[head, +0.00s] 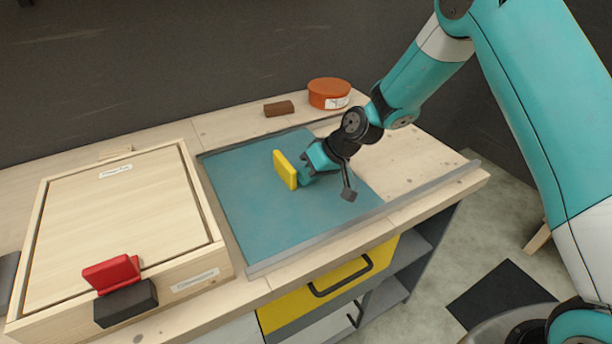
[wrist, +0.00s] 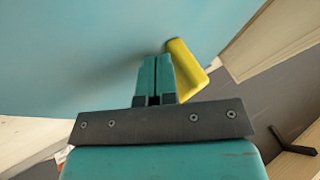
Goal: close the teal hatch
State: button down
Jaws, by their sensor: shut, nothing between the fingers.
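The teal hatch (head: 245,205) is a flat panel lying level in the wooden counter, between grey rails. It fills much of the wrist view (wrist: 80,45). A yellow upright handle (head: 285,170) stands on it, and shows right of my fingers in the wrist view (wrist: 187,72). My gripper (head: 306,167) is shut and empty, low over the hatch, at the right side of the handle. I cannot tell whether the fingers touch the handle. My arm hides part of the hatch's right side.
A wooden box with a flat lid (head: 120,225) and a red-and-black latch (head: 118,280) stands left. An orange round tin (head: 329,93) and a brown block (head: 279,108) sit behind. The front rail (head: 420,193) runs right past bare wood. A yellow drawer (head: 330,290) is below.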

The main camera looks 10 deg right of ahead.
aim_at(323, 182)
jog(key=d, duration=0.2)
jog(key=w+d+r, duration=0.1)
jog(key=d, duration=0.1)
jog(key=b+v, duration=0.1)
jog(key=v, duration=0.7)
jog(key=s+a+r+n+g+h+p, duration=0.1)
jog(key=s+a+r, duration=0.4)
jog(key=s+r, duration=0.65)
jog(key=s+r+h+p, duration=0.1)
jog(key=s+r, duration=0.1)
jog(key=s, duration=0.7)
jog(key=s+r+n+g, duration=0.1)
jog(key=s, duration=0.8)
jog(key=shift+s+r+g+h+p, duration=0.3)
jog(key=shift+r+h+p, duration=0.05)
jog(key=shift+r+h, duration=0.05)
jog(key=shift+d, duration=0.15)
